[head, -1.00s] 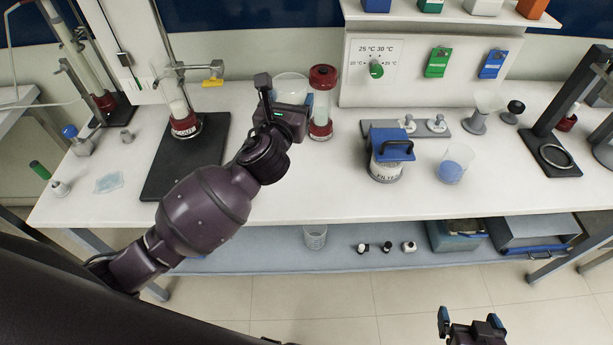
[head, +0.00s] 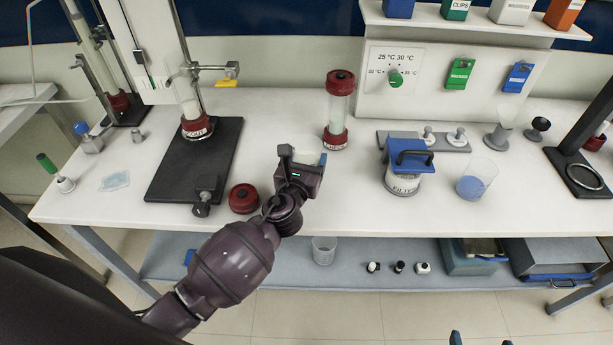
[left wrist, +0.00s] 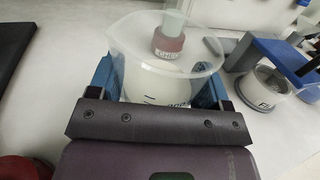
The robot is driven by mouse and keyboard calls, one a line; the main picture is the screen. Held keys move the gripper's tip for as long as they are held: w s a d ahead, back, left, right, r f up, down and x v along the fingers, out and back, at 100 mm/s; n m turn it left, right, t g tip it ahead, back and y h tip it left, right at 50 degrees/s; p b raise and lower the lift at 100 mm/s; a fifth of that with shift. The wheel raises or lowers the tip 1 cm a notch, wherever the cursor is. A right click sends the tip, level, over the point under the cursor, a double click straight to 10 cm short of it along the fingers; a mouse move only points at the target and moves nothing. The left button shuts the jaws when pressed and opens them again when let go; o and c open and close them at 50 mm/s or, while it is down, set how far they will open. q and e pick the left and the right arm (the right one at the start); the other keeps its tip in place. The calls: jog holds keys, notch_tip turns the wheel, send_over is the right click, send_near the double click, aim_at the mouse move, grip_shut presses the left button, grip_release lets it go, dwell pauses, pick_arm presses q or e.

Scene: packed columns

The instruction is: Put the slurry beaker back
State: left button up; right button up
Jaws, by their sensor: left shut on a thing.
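The slurry beaker (head: 309,147) is a clear, wide-mouthed beaker with whitish contents. It is upright between the fingers of my left gripper (head: 303,160), which is shut on it. The left wrist view shows the beaker (left wrist: 160,80) with a blue finger on each side. Behind it stands a column with red end caps (head: 338,110), apart from it in the head view. Whether the beaker's base touches the bench is hidden by the gripper. My right gripper (head: 481,341) barely shows at the bottom edge, its two blue fingertips apart.
A red cap (head: 243,198) lies left of my left gripper, near a black stand base (head: 165,182) with a clamped column. Bare bench (head: 350,190) lies right of the gripper.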

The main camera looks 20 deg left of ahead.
pick_arm(q)
notch_tip(320, 180, down, 4)
jog(key=shift+f+b, duration=0.25)
jog(key=shift+b, duration=0.85)
jog(key=shift+f, duration=0.15)
pick_arm(e)
jog(key=f, duration=0.1)
jog(key=s+f, duration=0.1)
jog(key=f, duration=0.2)
jog(key=shift+s+d, duration=0.1)
jog(key=shift+s, duration=0.2)
pick_arm(q)
jog(key=shift+f, duration=0.1)
jog(key=o, duration=1)
jog(key=shift+o, duration=0.2)
pick_arm(e)
jog(key=shift+w+r, duration=0.25)
jog(key=shift+w, duration=0.3)
jog(key=shift+r, duration=0.1)
